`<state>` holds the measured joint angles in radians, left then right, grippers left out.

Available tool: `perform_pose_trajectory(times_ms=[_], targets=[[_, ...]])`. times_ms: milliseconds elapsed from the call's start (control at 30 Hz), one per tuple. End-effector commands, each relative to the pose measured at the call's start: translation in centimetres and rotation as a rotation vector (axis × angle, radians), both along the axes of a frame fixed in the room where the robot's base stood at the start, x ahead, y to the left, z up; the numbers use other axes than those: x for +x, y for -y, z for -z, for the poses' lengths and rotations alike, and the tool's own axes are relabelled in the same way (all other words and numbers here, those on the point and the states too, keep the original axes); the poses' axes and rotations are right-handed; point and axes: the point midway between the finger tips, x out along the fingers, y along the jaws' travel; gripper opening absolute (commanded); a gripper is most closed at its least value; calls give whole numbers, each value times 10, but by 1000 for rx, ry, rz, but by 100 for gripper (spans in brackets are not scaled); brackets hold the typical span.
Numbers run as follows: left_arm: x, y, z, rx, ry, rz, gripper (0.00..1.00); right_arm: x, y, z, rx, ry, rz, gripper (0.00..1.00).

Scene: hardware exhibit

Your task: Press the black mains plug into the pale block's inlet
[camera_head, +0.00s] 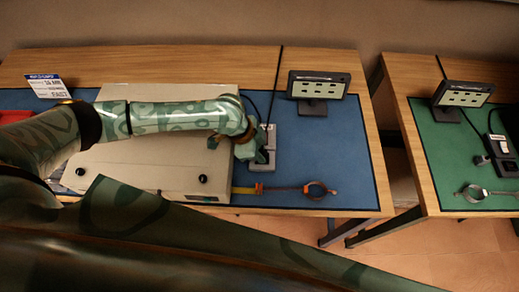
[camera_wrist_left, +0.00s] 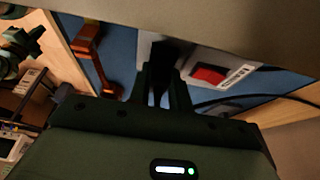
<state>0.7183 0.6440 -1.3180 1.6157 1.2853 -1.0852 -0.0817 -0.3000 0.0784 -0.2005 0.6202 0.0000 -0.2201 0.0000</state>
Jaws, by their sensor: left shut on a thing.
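The pale grey block (camera_head: 269,141) lies on the blue mat, right of the large beige case. My left gripper (camera_head: 258,158) is at the block's front left side, pointing down. In the left wrist view the gripper (camera_wrist_left: 161,76) is shut on the black plug (camera_wrist_left: 158,90), a dark shape between its fingers. The pale block (camera_wrist_left: 146,50) is just beyond the fingertips, with a red switch (camera_wrist_left: 208,74). The inlet and the plug's front are hidden, so I cannot tell whether they touch. A dark green, gripper-like part (camera_wrist_left: 20,42) at the left edge is unclear.
The beige case (camera_head: 165,165) stands close under my left arm. A second table (camera_head: 425,170) on the right has similar equipment on a green mat.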

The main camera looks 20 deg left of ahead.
Motion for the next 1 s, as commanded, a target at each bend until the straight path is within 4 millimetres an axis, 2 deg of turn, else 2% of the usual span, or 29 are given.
perform_pose_trajectory(times_ms=[333, 367, 400, 700, 733, 767, 1000], targets=[[0, 0, 4, 1, -1, 0, 7, 0, 0, 2, 0, -1, 0, 0], [0, 0, 4, 1, -1, 0, 28, 0, 0, 2, 0, -1, 0, 0], [0, 0, 4, 1, -1, 0, 39, 0, 0, 2, 0, -1, 0, 0], [-1, 0, 5, 2, -2, 2, 39, 0, 0, 2, 0, -1, 0, 0], [-1, 0, 5, 2, -2, 2, 26, 0, 0, 2, 0, -1, 0, 0], [-1, 0, 5, 2, -2, 2, 30, 0, 0, 2, 0, -1, 0, 0], [-2, 0, 5, 3, -3, 2, 30, 0, 1, 1, -1, -1, 0, 0]])
